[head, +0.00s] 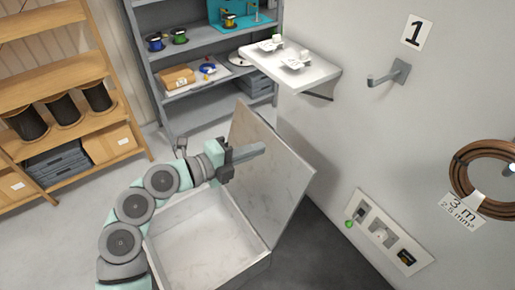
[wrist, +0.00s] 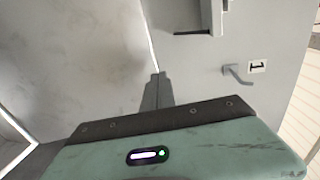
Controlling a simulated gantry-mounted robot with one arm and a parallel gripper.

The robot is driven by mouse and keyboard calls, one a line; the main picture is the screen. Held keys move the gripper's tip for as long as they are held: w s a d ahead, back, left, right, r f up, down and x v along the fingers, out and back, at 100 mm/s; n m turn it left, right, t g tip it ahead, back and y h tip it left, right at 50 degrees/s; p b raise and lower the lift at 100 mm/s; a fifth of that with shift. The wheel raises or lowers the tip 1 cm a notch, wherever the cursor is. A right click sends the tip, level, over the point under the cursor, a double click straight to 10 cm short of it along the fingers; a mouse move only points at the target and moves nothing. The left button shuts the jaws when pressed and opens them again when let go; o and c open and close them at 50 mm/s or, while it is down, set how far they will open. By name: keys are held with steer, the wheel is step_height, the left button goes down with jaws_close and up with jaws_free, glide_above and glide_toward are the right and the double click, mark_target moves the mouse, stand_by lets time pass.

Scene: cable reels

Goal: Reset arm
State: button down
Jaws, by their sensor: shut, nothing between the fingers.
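My gripper (head: 248,153) is in the middle of the head view, at the end of my pale green and grey arm. It points to the right, and its fingers are together with nothing held. In the wrist view the fingertips (wrist: 157,78) show as a narrow grey shape beyond a dark edge. In the head view the gripper is in front of the raised lid (head: 285,185) of an open grey box (head: 205,240). The visible floor of the box is empty. I cannot tell whether the gripper touches the lid.
A white wall shelf (head: 315,78) holds small white parts. A wall hook (head: 388,75) sits under a "1" sign (head: 416,32). A brown cable coil (head: 485,180) hangs at the right, above a socket panel (head: 390,235). Wooden (head: 60,88) and grey shelving (head: 185,52) stand behind.

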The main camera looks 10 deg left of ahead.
steer(key=r+b+v, duration=0.1)
steer(key=v, duration=0.7)
